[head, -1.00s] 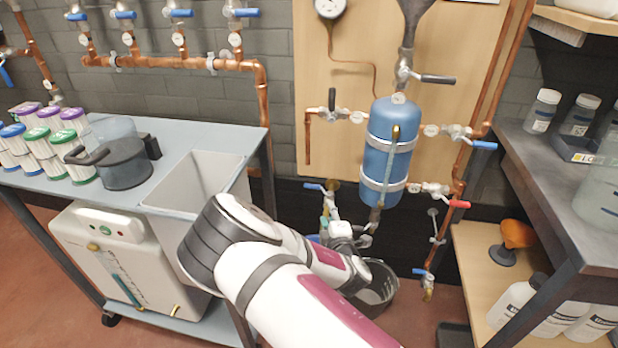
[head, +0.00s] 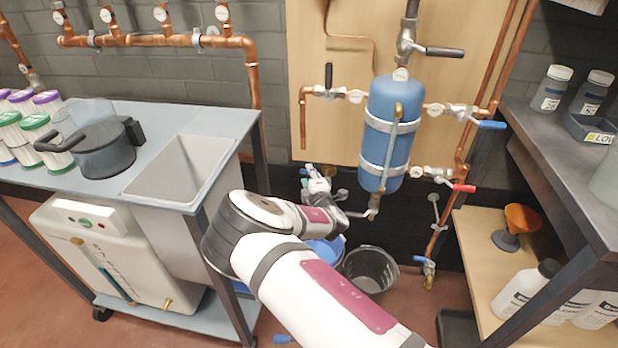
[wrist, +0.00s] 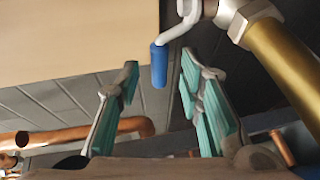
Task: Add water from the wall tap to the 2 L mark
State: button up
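The wall tap's blue lever (wrist: 159,66) hangs between my gripper's two teal-padded fingers, close to their tips, in the wrist view. My gripper (wrist: 160,78) is open, with a gap on each side of the lever. A metal fitting and brass pipe (wrist: 282,65) lie to the right. In the head view my gripper (head: 312,178) is low at the wall, left of the blue tank, and largely covers the tap. A dark bucket (head: 371,283) stands on the floor below and right of it. I cannot read any marks or make out a water level in it.
A blue tub (head: 326,250) stands beside the bucket, partly behind my arm. The blue tank (head: 392,105) with valves hangs above. A trolley with a grey basin (head: 180,168) is at left; a shelf unit (head: 560,165) is at right.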

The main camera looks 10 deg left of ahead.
jog(key=shift+x, duration=0.75)
jog(key=shift+c, duration=0.6)
grip_shut()
jog(key=n+g+y, duration=0.1)
jog(key=s+n+y+p, duration=0.1)
jog(key=n+g+y+p, duration=0.1)
jog(key=y, duration=0.1)
jog(key=shift+s+d+n+g, duration=0.25)
jog(key=shift+s+n+g, duration=0.05)
jog(key=shift+s, duration=0.05)
